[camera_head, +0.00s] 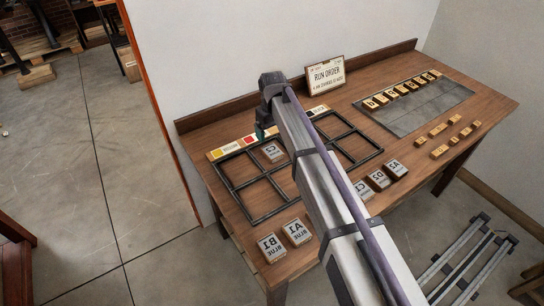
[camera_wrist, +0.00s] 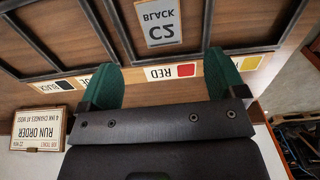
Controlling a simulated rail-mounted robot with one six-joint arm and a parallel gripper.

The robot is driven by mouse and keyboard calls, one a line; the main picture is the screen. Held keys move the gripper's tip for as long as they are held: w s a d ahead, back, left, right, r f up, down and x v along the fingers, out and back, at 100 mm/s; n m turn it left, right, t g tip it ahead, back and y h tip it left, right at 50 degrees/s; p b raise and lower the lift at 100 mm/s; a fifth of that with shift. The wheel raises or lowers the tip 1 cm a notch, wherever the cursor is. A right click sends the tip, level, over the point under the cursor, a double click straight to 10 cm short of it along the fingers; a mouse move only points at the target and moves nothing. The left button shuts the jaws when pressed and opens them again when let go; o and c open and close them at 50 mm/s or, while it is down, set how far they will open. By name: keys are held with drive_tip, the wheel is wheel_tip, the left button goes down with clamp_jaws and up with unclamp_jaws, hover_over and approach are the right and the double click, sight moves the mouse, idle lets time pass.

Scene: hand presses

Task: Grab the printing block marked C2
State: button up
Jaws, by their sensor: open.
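The printing block C2 (camera_wrist: 160,22), grey-faced with "BLACK" under its mark, lies inside a compartment of the dark metal frame (camera_wrist: 258,46). In the head view the block (camera_head: 273,153) sits in the frame's back row, left of my arm. My gripper (camera_wrist: 162,80) has two green fingertips set wide apart with nothing between them. The block is beyond the fingertips, roughly in line with the gap, and apart from them. In the head view my gripper (camera_head: 267,132) hangs near the frame's back edge, partly hidden by my arm.
Colour labels, including red (camera_wrist: 172,72), line the frame's back edge. Blocks B1 (camera_head: 271,248) and A1 (camera_head: 296,232) lie at the table's front; several more lie right of my arm. A run order sign (camera_head: 325,75) stands behind. A grey tray (camera_head: 420,108) lies at right.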

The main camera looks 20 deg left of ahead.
sight(272, 151)
wheel_tip(272, 151, down, 9)
drive_tip(key=b, duration=0.7)
drive_tip(key=shift+f+b, duration=0.2)
drive_tip(key=shift+b, duration=0.2)
drive_tip(key=shift+r, duration=0.25)
drive_tip(key=c, duration=1.1)
drive_tip(key=shift+o, duration=0.2)
drive_tip(key=shift+p, duration=0.3)
